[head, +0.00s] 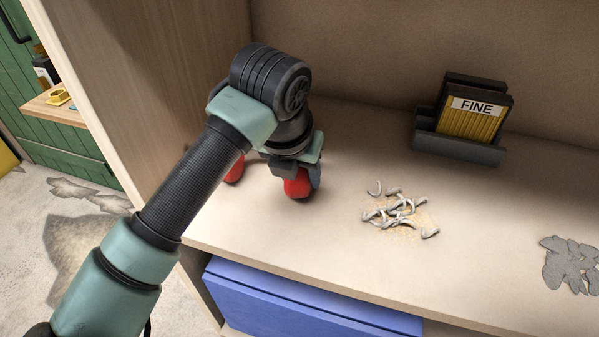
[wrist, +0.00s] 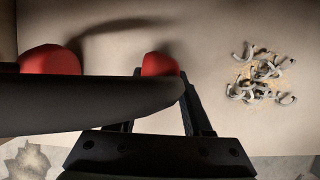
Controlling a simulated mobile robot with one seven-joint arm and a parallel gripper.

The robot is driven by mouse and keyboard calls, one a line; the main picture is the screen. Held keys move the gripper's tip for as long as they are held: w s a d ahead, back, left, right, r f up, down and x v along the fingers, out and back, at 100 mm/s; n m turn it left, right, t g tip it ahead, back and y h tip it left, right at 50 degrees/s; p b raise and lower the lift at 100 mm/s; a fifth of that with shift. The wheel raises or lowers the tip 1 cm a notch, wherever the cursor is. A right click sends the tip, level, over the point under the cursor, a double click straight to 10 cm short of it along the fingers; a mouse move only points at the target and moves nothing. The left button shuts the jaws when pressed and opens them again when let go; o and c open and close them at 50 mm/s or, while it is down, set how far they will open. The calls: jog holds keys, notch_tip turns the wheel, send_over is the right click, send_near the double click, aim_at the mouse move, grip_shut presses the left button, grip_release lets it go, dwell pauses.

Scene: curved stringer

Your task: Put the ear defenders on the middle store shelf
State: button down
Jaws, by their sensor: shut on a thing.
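The ear defenders have red cups; one cup (head: 297,183) shows under my gripper in the head view, and part of the other (head: 235,170) shows to its left. The wrist view shows both red cups (wrist: 50,60) and a dark band (wrist: 90,105) across the jaws. My gripper (head: 292,165) points down and is shut on the ear defenders; in the wrist view its fingers (wrist: 160,118) meet the band. The cups are at or just above the pale wooden shelf (head: 330,225); I cannot tell if they touch it. My arm hides part of them.
Grey curled shavings (head: 400,208) lie right of the gripper. A dark holder with a yellow "FINE" pack (head: 470,122) stands at the back. Grey flat scraps (head: 572,265) lie at the right. A wooden side panel (head: 150,75) bounds the left. A blue box (head: 300,300) is below.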

jog(key=shift+f, duration=0.15)
jog(key=shift+c, duration=1.6)
grip_release()
jog(key=shift+r, duration=0.45)
jog(key=p+v, duration=0.1)
jog(key=v, duration=1)
jog(key=shift+r+p, duration=0.25)
jog(key=shift+p, duration=0.05)
jog(key=shift+s, duration=0.2)
